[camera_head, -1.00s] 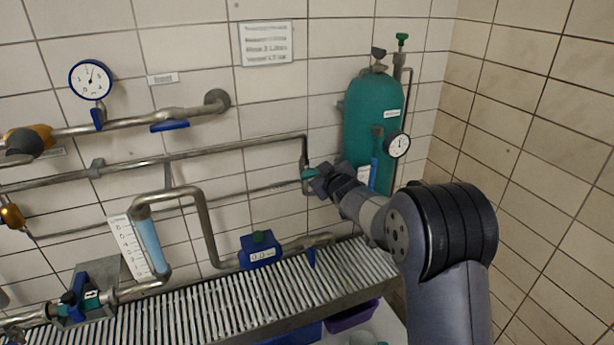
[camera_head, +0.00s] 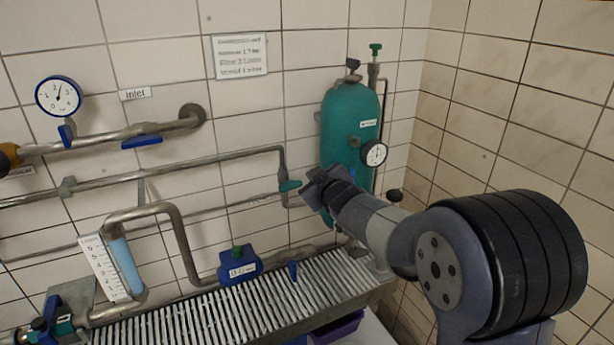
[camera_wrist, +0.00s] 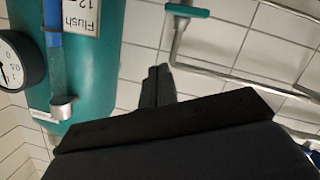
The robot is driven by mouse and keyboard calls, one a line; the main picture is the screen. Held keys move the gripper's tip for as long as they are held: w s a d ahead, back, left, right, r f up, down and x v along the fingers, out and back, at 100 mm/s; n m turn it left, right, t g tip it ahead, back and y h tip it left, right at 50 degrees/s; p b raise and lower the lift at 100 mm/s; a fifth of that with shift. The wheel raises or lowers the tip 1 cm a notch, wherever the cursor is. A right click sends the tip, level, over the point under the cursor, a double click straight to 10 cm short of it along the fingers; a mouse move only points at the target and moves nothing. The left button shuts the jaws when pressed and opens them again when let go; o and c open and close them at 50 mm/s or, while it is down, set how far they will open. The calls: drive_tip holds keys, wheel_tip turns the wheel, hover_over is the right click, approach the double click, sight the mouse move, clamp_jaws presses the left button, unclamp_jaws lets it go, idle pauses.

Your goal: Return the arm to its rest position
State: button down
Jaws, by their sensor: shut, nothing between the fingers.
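My gripper (camera_head: 312,190) is in front of the wall pipes, just left of the lower part of the green tank (camera_head: 342,128). My arm reaches to it from the lower right. In the wrist view my gripper's fingers (camera_wrist: 158,72) are together with nothing between them. The teal valve handle (camera_head: 289,186) on the pipe shows just left of my gripper in the head view. In the wrist view the teal handle (camera_wrist: 190,10) is beyond the fingertips, apart from them.
A round gauge (camera_head: 374,153) sits on the tank. A ribbed metal shelf (camera_head: 240,308) runs below the pipes. A blue flow meter (camera_head: 240,265) and a sight tube (camera_head: 126,265) stand at left. A tiled wall (camera_head: 500,120) closes the right side.

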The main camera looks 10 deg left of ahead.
drive_tip(key=shift+v, duration=0.8)
drive_tip(key=shift+w, duration=0.15)
drive_tip(key=w+a+f, duration=0.4)
drive_tip(key=w+f, duration=0.2)
drive_tip(key=w, duration=0.2)
drive_tip(key=shift+a+f, duration=0.2)
drive_tip(key=shift+a, duration=0.2)
drive_tip(key=shift+w, duration=0.1)
